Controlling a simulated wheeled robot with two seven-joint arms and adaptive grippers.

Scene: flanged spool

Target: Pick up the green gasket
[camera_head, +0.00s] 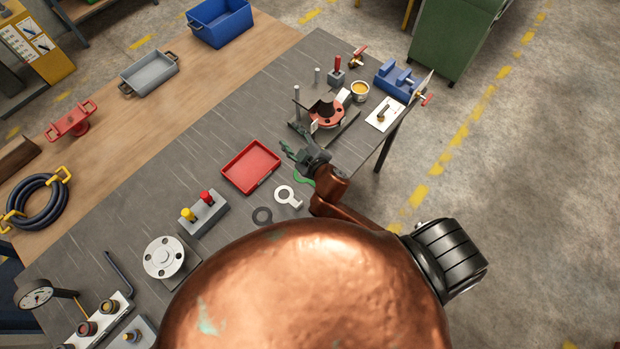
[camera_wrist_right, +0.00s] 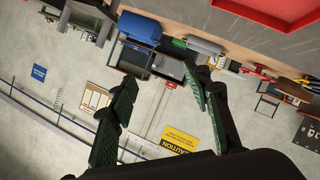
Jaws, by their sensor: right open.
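The green gasket (camera_head: 301,181) lies on the dark grey table in the head view. Only a curved part of it shows; my right arm hides the rest. My right gripper (camera_head: 291,149) is beyond it in the picture, between the red tray and the flanged spool fixture. In the wrist view my right gripper (camera_wrist_right: 160,80) has its green-padded fingers spread wide with nothing between them. The gasket cannot be made out in the wrist view. My left gripper is not in view.
A pale ring gasket (camera_head: 287,197) and a dark ring (camera_head: 262,215) lie near the green one. A red tray (camera_head: 238,183) is to their left. The flanged spool (camera_head: 327,113) stands beyond my gripper, with a blue fixture (camera_head: 397,80) at the table's far right.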

